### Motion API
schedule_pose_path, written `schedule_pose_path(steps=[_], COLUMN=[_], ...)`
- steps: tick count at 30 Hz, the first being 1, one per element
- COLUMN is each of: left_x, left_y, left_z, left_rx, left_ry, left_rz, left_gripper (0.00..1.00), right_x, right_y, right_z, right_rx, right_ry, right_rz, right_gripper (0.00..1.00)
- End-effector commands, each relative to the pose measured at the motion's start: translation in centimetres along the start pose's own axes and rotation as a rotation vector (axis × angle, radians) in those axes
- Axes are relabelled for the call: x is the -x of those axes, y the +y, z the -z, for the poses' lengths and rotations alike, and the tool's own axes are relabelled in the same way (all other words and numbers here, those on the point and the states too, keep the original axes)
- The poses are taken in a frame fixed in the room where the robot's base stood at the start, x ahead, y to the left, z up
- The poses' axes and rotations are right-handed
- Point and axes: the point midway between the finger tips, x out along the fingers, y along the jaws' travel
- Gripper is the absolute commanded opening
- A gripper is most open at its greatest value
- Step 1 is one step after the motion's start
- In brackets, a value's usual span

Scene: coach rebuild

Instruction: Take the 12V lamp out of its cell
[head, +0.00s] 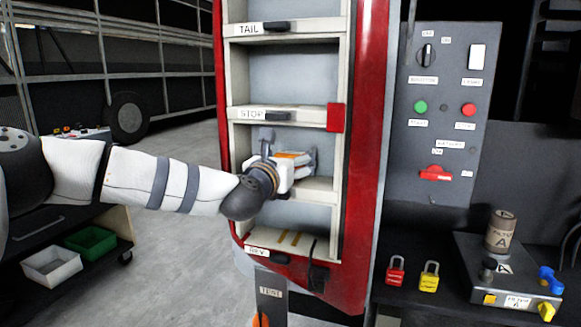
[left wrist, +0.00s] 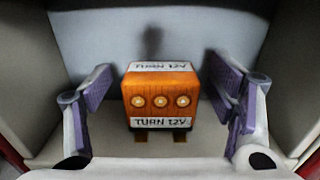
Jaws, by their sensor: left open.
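The 12V lamp (left wrist: 160,90) is an orange block marked TURN 12V, with three round lights on its front. It sits upright in its cell (left wrist: 210,35), in the left wrist view. My left gripper (head: 301,163) reaches into the cell below the STOP shelf (head: 300,117) in the head view. It is open, with one purple-padded finger on each side of the lamp and a gap on both sides. In the head view my gripper and arm hide most of the lamp and that cell's label. My right gripper is not in view.
The red-sided rack (head: 370,130) has TAIL, STOP and REV shelves. A red block (head: 335,117) is at the STOP shelf's right end. A grey switch panel (head: 446,150) stands at right, above red (head: 396,271) and yellow (head: 429,277) padlocks and a tester box (head: 500,275).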

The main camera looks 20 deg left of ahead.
Motion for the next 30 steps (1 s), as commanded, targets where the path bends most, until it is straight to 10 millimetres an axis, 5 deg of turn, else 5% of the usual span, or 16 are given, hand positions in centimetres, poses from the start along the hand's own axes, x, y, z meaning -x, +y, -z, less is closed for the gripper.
schedule_pose_path(steps=[8, 15, 25, 30], left_x=[-0.7, -0.6, -0.6, -0.6], left_y=[0.0, 0.0, 0.0, 0.0], left_z=[0.0, 0.0, -0.2, -2.0], left_rx=[0.0, -0.001, 0.0, 0.0], left_ry=[0.001, 0.001, -0.001, -0.003], left_rz=[0.001, 0.001, 0.001, 0.001], left_gripper=[0.77, 0.22, 0.22, 0.22], right_x=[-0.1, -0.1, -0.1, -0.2], right_y=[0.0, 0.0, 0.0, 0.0], right_z=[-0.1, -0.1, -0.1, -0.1], right_rx=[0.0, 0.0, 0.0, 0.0], right_ry=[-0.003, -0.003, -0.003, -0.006], right_rz=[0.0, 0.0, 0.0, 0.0], right_gripper=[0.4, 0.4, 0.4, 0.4])
